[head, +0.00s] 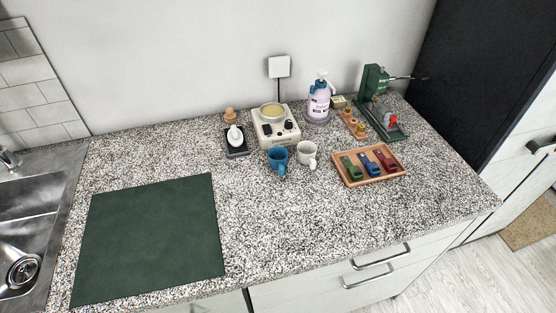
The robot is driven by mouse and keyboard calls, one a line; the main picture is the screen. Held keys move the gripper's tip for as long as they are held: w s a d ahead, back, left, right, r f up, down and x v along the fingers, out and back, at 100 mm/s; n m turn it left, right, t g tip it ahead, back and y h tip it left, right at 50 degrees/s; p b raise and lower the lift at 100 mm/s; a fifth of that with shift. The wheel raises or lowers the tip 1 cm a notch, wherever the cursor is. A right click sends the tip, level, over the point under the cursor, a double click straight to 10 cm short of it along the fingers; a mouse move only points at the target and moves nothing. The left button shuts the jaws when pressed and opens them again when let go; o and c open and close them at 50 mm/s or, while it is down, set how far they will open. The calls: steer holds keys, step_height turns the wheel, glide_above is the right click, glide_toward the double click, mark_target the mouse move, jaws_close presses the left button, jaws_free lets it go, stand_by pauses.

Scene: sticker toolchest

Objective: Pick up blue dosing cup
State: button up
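A blue cup (276,159) with a handle stands upright on the speckled countertop, right of the middle in the head view. Its handle points toward the front. A white cup (307,154) of similar size stands close to its right. A small blue part (312,89) shows at the upper left of a pump bottle (319,106) behind the cups; it is too small to tell what it is. My gripper is not in view.
Behind the cups is a cream appliance (278,128); a small dark scale-like device (237,143) stands left. A green mat (150,240) and sink (25,220) are left. The front counter is clear.

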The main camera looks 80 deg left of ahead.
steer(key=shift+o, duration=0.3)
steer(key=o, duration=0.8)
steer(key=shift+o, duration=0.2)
